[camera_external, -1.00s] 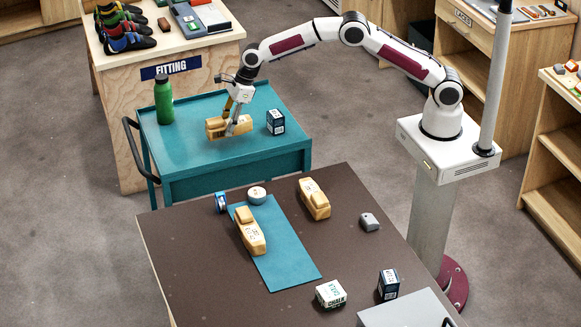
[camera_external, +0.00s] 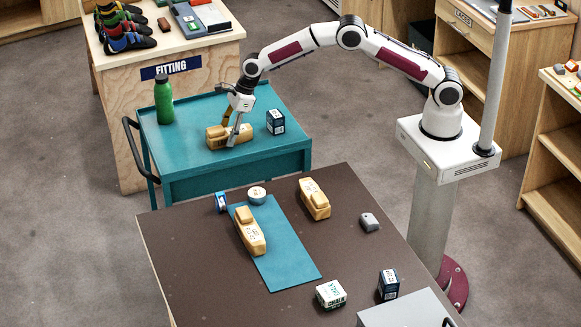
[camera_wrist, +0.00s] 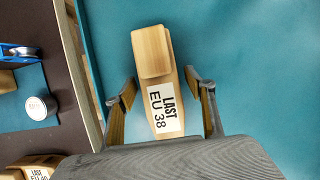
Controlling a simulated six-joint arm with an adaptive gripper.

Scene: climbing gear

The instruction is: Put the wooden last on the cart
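A wooden last (camera_external: 229,136) lies on the teal cart (camera_external: 190,160), near the middle of its top. In the wrist view the last (camera_wrist: 153,55) shows a white label reading LAST EU 38. My gripper (camera_external: 231,143) is low over it with one finger on each side. In the wrist view my gripper's fingers (camera_wrist: 162,107) stand apart, with teal gaps between them and the last. Two more wooden lasts are on the dark table: one (camera_external: 250,232) on the blue mat, one (camera_external: 314,199) to its right.
On the cart, a green bottle (camera_external: 163,101) stands at the left and a dark blue box (camera_external: 275,122) to the right of the last.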

